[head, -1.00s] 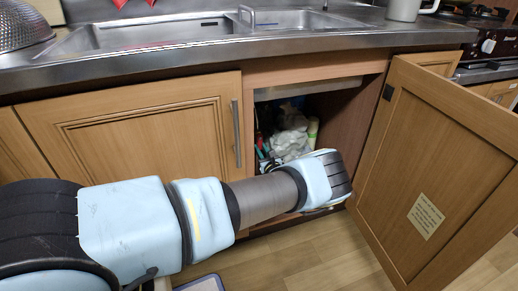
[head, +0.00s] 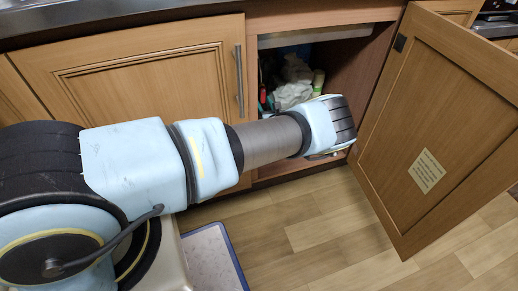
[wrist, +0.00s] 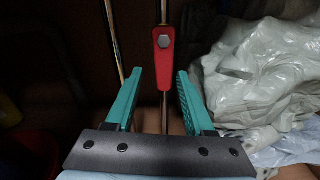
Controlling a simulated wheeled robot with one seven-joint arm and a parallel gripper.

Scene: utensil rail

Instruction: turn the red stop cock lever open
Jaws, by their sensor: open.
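The red stop cock lever (wrist: 164,72) shows in the wrist view, with a grey bolt head near its upper end. It points down, in line with a thin metal pipe (wrist: 164,12) that runs above and below it. My gripper (wrist: 160,73) is open, with one teal finger on each side of the lever's lower part in the picture. A gap shows on both sides, and I cannot tell whether the lever is between the fingers in depth. In the head view my arm reaches into the open cabinet, and its wrist hides the gripper and lever.
White plastic bags (wrist: 265,75) lie close to the right finger. Another pipe (wrist: 112,40) runs to the left. The open cabinet door (head: 440,130) stands right of my arm, and a closed door (head: 150,75) is at left. A blue-edged mat (head: 212,258) lies on the floor.

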